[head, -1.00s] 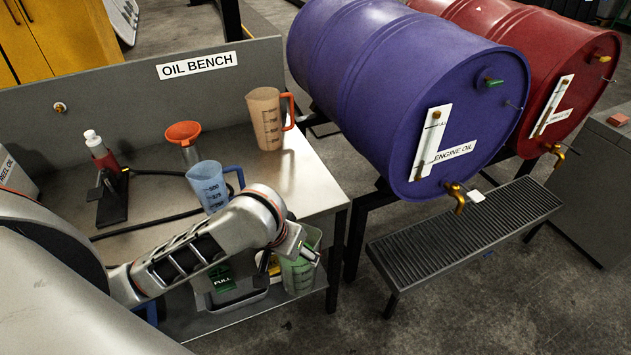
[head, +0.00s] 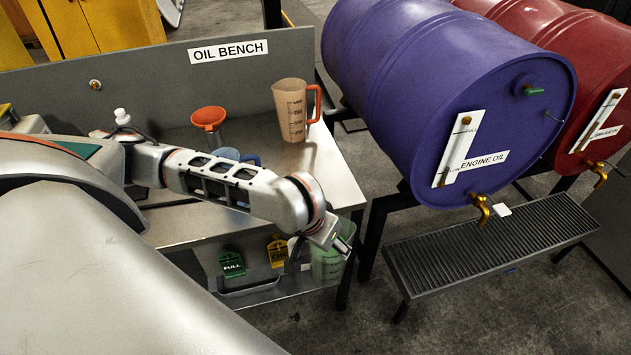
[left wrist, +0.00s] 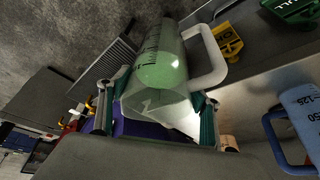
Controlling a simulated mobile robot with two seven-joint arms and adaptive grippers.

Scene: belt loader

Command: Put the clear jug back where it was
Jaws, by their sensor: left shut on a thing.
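The clear jug (head: 326,266) looks green-tinted, with a white handle. In the head view it is at the bench's front right, near the lower shelf's right end; I cannot tell whether it touches the shelf. My left gripper (head: 340,242) is shut on it at its upper part. In the left wrist view, the jug (left wrist: 160,60) sits between the two fingers of the left gripper (left wrist: 156,108), with green at its far end and its white handle to the right. My right gripper is not in view.
The lower shelf (head: 250,297) holds a green FULL tag (head: 232,263) and a yellow tag (head: 278,252). On the bench top (head: 325,165) stand an orange-handled jug (head: 291,110), an orange funnel (head: 208,117) and a mostly hidden blue jug (head: 228,154). A drip grate (head: 490,255) stands right.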

